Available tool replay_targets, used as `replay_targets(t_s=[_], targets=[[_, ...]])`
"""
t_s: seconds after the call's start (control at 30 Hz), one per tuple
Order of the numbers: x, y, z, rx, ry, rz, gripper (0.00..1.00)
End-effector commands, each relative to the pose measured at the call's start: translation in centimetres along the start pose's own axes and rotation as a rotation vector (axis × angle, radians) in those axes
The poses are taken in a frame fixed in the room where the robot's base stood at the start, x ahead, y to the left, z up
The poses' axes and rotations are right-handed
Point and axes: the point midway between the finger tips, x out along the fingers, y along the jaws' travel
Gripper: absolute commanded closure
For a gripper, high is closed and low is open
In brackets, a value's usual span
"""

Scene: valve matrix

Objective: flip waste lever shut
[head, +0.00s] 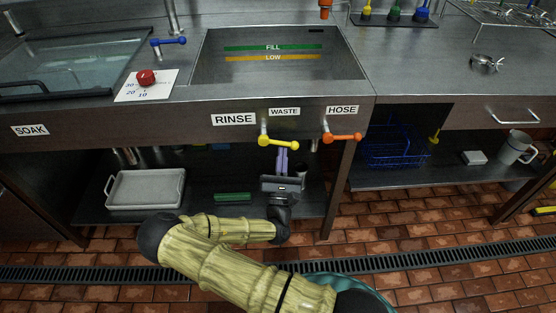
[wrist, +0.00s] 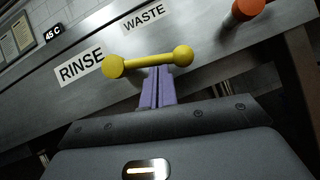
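The waste lever (head: 280,142) is a yellow bar under the WASTE label (head: 284,112) on the sink front. It lies roughly level, its mount at the left and its knob end to the right. It also shows in the wrist view (wrist: 150,62). My gripper (head: 282,152) is just below the bar, its purple fingers pointing up at it. In the wrist view the fingers (wrist: 160,75) lie side by side, shut with nothing seen between them. Their tips reach the bar's lower edge near the knob end; I cannot tell whether they touch it.
An orange hose lever (head: 343,137) sits close to the right, also seen in the wrist view (wrist: 247,9). A RINSE label (head: 234,119) is to the left. The shelf below holds a grey tray (head: 146,189) and a green block (head: 233,197). A blue lever (head: 170,41) stands behind the counter edge.

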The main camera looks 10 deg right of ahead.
Motion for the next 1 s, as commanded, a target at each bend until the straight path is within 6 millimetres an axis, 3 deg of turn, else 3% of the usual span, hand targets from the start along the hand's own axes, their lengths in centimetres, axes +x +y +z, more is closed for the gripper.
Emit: replay_targets(t_s=[0.2, 1.0], targets=[[0.6, -0.5, 0.8, -0.118, -0.001, 0.078, 1.00], [1.0, -0.8, 1.4, -0.110, -0.001, 0.070, 1.00]])
